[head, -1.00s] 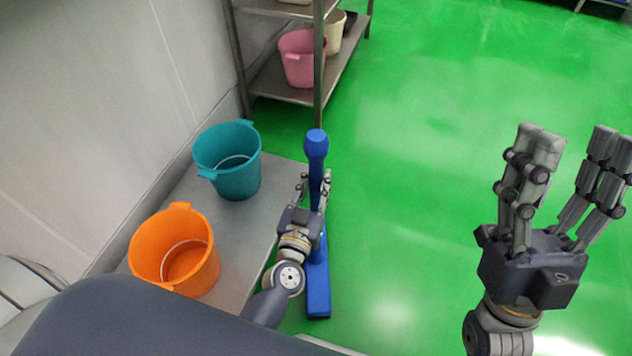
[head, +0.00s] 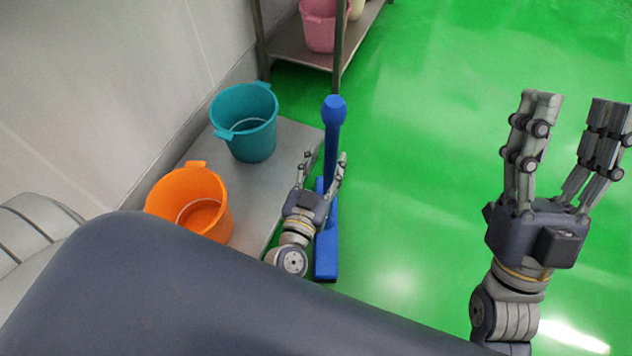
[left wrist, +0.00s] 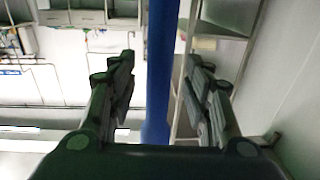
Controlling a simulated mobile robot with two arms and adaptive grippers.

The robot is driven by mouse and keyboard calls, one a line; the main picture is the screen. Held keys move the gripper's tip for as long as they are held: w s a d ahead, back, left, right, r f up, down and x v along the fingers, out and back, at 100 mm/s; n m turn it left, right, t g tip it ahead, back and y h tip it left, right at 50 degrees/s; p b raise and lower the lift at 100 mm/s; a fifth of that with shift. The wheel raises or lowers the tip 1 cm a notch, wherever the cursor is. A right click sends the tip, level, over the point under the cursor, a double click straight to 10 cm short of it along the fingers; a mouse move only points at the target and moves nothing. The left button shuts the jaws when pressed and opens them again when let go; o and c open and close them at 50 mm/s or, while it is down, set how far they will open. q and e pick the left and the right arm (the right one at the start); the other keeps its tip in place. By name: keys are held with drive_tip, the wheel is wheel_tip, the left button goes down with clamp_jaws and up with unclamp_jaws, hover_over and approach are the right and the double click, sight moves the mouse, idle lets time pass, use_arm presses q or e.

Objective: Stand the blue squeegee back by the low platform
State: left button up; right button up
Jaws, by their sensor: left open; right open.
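The blue squeegee (head: 331,151) stands upright on the green floor beside the right edge of the low platform (head: 257,207), its long foot flat on the floor. My left gripper (head: 324,163) is open at the squeegee's handle. In the left wrist view the blue handle (left wrist: 158,75) rises between or just beyond the two open fingers (left wrist: 160,95); whether they touch it I cannot tell. My right gripper (head: 572,115) is open and empty above the green floor at the right.
A teal bucket (head: 247,128) and an orange bucket (head: 188,203) stand on the low platform along the wall. A metal shelf (head: 296,45) with a pink bucket (head: 320,28) stands behind. The green floor (head: 430,150) to the right is clear.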

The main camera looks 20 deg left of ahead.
use_arm(q)
drive_tip(key=s+p, duration=0.1)
drive_tip(key=s, duration=0.7)
wheel_tip(320, 180, up, 32)
drive_tip(key=w+d+m+t+h, duration=0.2)
drive_tip(key=m+t+h, duration=0.1)
drive_tip(key=t+h, duration=0.3)
drive_tip(key=shift+w+r+m+h, duration=0.15)
drive_tip(key=shift+w+m+h, duration=0.2)
drive_tip(key=shift+h, duration=0.35)
use_arm(e)
drive_tip(key=w+f+g+h, duration=0.1)
drive_tip(key=w+f+g, duration=0.2)
drive_tip(key=w+f, duration=0.1)
drive_tip(key=shift+w+a+f, duration=0.15)
drive_tip(key=shift+w+a, duration=0.1)
drive_tip(key=shift+a, duration=0.05)
